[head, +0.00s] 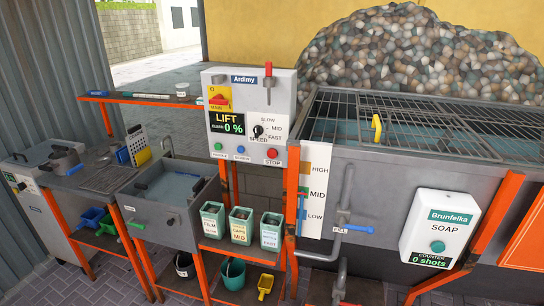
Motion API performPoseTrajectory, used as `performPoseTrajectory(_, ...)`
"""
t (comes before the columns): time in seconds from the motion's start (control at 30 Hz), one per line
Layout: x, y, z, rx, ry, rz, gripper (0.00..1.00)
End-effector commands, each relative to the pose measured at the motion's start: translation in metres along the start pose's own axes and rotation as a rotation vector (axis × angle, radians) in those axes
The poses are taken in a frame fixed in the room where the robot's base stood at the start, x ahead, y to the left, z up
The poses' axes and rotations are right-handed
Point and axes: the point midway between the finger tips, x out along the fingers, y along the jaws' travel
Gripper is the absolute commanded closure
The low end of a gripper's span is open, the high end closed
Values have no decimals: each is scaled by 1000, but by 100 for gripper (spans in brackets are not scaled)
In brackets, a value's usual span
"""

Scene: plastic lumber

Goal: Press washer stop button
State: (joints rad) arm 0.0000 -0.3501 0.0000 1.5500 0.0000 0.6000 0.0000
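The grey Ardimy control box (246,80) stands upright near the middle of the head view. Its red stop button (273,153) is at the lower right of the front, just above the STOP label. A green button (218,146) and a blue button (241,149) sit to its left. Above are a black speed knob (257,131), a red main switch (218,99) on a yellow plate, a display reading LIFT 0 % (227,123), and a red-topped lever (268,85). My gripper is not in view.
A large washer tank (400,165) with a metal grate stands at right, carrying a white soap dispenser (438,228). At left are a sink (167,195) and an orange shelf (140,98). Below the box are three labelled bins (241,226). An orange post (291,195) stands near the stop button.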

Motion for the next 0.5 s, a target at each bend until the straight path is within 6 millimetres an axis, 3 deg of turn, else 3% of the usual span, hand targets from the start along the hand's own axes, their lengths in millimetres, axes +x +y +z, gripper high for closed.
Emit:
performPoseTrajectory(0.03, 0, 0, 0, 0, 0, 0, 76)
performPoseTrajectory(0.13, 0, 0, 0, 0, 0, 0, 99)
performPoseTrajectory(0.5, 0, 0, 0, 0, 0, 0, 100)
